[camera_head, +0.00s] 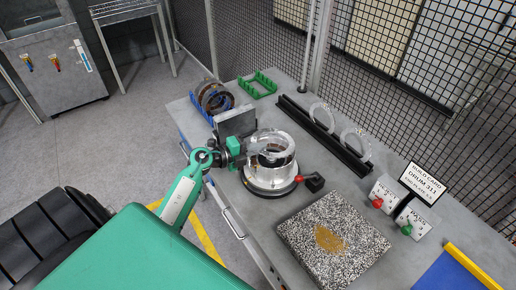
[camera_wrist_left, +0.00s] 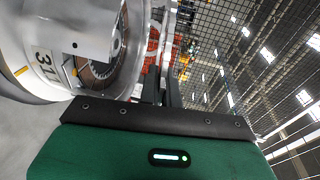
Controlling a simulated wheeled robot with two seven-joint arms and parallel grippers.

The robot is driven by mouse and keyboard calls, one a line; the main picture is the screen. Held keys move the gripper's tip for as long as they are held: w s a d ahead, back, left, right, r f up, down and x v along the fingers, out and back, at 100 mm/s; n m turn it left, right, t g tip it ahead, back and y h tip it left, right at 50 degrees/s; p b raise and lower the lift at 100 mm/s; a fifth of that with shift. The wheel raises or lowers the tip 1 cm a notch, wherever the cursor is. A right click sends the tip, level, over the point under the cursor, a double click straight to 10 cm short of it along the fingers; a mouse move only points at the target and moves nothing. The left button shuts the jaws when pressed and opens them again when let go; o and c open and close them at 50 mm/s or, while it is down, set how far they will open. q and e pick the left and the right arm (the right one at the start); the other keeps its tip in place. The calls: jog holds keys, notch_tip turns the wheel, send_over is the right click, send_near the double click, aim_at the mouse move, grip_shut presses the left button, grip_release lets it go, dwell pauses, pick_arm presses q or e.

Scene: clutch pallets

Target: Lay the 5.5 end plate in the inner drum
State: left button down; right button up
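The inner drum (camera_head: 270,180) is a shiny metal cylinder on a dark round base on the bench. Brown-faced plates show inside it, and its wall in the left wrist view (camera_wrist_left: 45,60) carries a partly visible number beginning 31. My left gripper (camera_head: 240,148) is at the drum's upper left side. In the left wrist view its dark fingers (camera_wrist_left: 163,85) close on a thin silver ring seen edge-on, apparently the end plate (camera_wrist_left: 170,30). In the head view the end plate (camera_head: 268,139) appears over the drum's mouth; whether it touches is unclear. My right gripper is not in view.
A black rack (camera_head: 325,140) holds two upright pale rings behind the drum. A speckled slab (camera_head: 350,228) lies in front, near two knobbed boxes (camera_head: 384,190) and a build card (camera_head: 424,181). A blue holder with rings (camera_head: 213,98) and a green rack (camera_head: 257,84) stand at the back left.

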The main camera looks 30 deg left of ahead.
aim_at(258, 162)
pick_arm(q)
notch_tip(258, 162, down, 2)
jog(key=shift+b, duration=0.85)
jog(key=shift+s+f+b, duration=0.15)
jog(key=shift+f+b, duration=0.55)
jog(key=shift+f, duration=0.65)
jog(key=shift+f+b, duration=0.3)
jog(key=shift+f, duration=0.35)
jog(key=c, duration=1.4)
grip_release()
jog(key=shift+d, duration=0.1)
jog(key=shift+f, duration=0.1)
